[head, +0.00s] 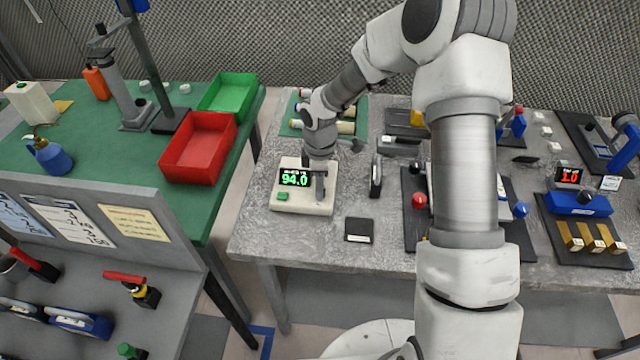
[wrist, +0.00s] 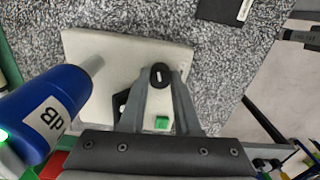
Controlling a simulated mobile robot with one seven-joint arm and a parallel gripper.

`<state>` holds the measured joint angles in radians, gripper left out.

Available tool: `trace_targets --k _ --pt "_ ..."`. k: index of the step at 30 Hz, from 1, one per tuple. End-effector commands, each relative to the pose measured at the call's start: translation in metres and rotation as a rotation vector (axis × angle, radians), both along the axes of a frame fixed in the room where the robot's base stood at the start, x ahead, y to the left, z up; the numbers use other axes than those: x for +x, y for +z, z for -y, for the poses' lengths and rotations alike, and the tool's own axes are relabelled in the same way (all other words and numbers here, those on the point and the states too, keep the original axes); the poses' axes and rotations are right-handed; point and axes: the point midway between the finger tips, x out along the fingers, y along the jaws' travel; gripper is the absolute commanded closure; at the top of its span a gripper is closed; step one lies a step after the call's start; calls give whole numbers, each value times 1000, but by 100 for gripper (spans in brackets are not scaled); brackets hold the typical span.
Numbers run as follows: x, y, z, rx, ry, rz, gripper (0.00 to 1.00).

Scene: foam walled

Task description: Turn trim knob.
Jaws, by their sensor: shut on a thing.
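A cream instrument box (head: 318,207) stands on the grey speckled bench, with a lit display (head: 295,178) reading 94.0 in green and a green button (head: 283,196). My gripper (head: 320,190) reaches down over the right part of the box, and its arm hides part of the area behind. In the wrist view, a black round knob (wrist: 161,75) with a white mark sits on the box (wrist: 115,60) between my fingertips (wrist: 162,78). The fingers are shut on the knob. The green button (wrist: 162,122) shows between the fingers.
A small black box (head: 359,230) lies right of the instrument. A black upright device (head: 376,176) stands nearby. Red (head: 199,148) and green trays (head: 229,94) are left.

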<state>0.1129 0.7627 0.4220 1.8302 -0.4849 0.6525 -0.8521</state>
Motion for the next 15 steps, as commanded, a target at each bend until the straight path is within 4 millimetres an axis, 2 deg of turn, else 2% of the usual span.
trace_targets --k 15 --pt "1 1 -1 1 53 2 100"
